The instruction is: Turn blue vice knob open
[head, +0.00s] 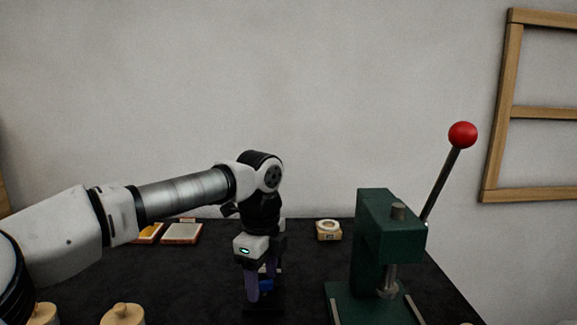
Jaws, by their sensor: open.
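The blue vice knob (266,286) shows as a small blue patch low in the head view, between the fingers of my gripper (261,297). My gripper points straight down with its purple fingers apart, one on each side of the knob. I cannot tell whether the fingers touch the knob. The body of the vice is mostly hidden behind the fingers and dark against the black table top.
A green press (375,240) with a red-balled lever (462,135) stands close on the right. A small wooden block with a white ring (328,230) sits behind. Framed trays (182,233) lie back left, and wooden lidded pots (122,314) stand front left on the black table (190,280).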

